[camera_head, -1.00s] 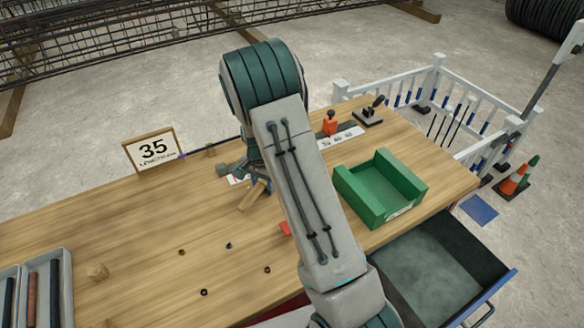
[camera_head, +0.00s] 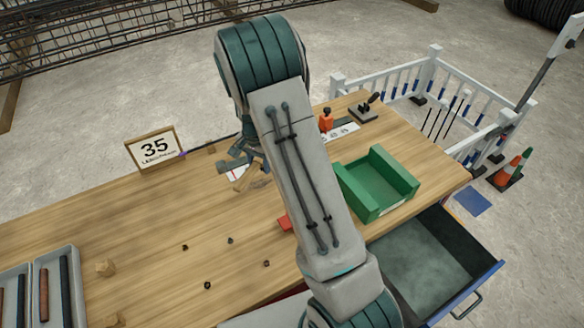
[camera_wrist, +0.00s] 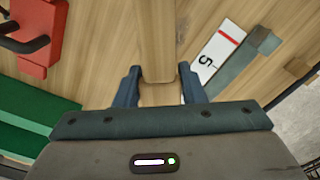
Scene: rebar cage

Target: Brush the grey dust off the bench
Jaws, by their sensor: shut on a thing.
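My gripper (camera_wrist: 160,88) is shut on a pale wooden handle (camera_wrist: 158,40), which runs up between its fingers in the wrist view. In the head view my gripper (camera_head: 246,160) is low over the middle of the wooden bench (camera_head: 130,215), partly behind my arm, and the wooden piece (camera_head: 246,178) shows below it. No bristles show, so I cannot tell whether it is the brush. I cannot make out grey dust on the bench; my arm hides part of the top. Several small dark bits (camera_head: 230,240) lie on it.
A green open box (camera_head: 375,209) and a red item (camera_head: 285,223) are right of my gripper. A "35" sign (camera_head: 153,149) stands at the back edge. Trays of bars (camera_head: 50,248) are left. An open drawer (camera_head: 425,275) juts from the front right. The bench's left middle is mostly clear.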

